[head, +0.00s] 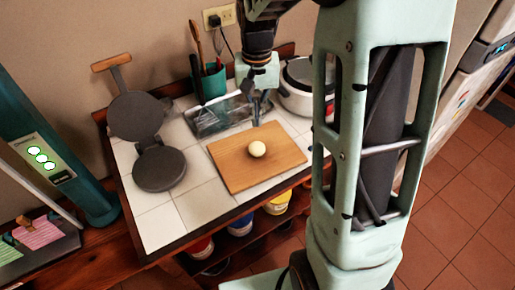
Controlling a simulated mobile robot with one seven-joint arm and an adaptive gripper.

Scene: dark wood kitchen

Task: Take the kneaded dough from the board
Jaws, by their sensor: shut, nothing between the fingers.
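The dough (257,149) is a small pale ball. It rests on the wooden board (231,173), right of the board's middle, on a white tiled counter. My gripper (256,120) hangs pointing down, above the far edge of the board and behind the dough in the picture. It is shut and empty, apart from the dough. The fingertips are small and dark in this view.
A dark press with a wooden handle (160,168) lies open at the left. A metal tray (205,123) stands behind the board, with a green utensil cup (212,82) at the back. A white cooker (296,100) stands at the right. Bare tiles (205,204) lie left of the board.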

